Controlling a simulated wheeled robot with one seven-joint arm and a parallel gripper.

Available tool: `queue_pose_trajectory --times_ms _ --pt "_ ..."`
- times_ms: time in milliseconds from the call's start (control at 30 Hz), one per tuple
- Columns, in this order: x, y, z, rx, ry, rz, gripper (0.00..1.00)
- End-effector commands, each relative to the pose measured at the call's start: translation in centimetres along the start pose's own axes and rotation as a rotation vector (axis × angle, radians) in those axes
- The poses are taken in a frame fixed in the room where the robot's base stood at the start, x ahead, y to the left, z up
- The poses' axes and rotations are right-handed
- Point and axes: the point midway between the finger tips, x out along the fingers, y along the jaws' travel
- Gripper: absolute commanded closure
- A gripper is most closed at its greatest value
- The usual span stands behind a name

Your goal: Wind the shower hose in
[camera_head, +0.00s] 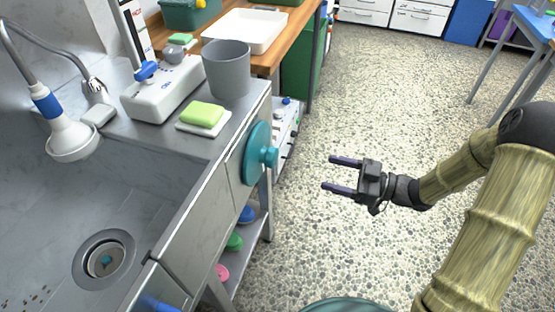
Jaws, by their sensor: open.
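The shower head (72,140) is white with a blue collar and hangs over the grey sink basin at the left. A teal round wheel (255,153) with a protruding knob (269,157) is mounted on the end face of the sink counter. My gripper (345,173) is open and empty, in the air to the right of the wheel, with its fingers pointing left toward it. A clear gap separates the fingertips and the knob.
On the counter stand a grey cup (227,70), a green sponge on a white dish (202,115) and a white box with a blue knob (163,88). A drain (104,260) is in the basin. A white tray (245,31) sits on a wooden bench behind. The speckled floor (350,100) is open.

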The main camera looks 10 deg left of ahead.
Motion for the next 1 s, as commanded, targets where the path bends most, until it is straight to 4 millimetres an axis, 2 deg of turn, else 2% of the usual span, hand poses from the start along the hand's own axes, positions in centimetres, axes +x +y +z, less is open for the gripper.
queue_pose_trajectory --times_ms 700,833,1000 --pt "12.7 -0.1 0.2 -0.001 0.0 -0.003 0.29" --pt "14.4 -0.1 0.2 -0.002 -0.002 -0.002 0.29" --pt "15.4 0.0 0.1 -0.001 -0.001 0.0 0.29"
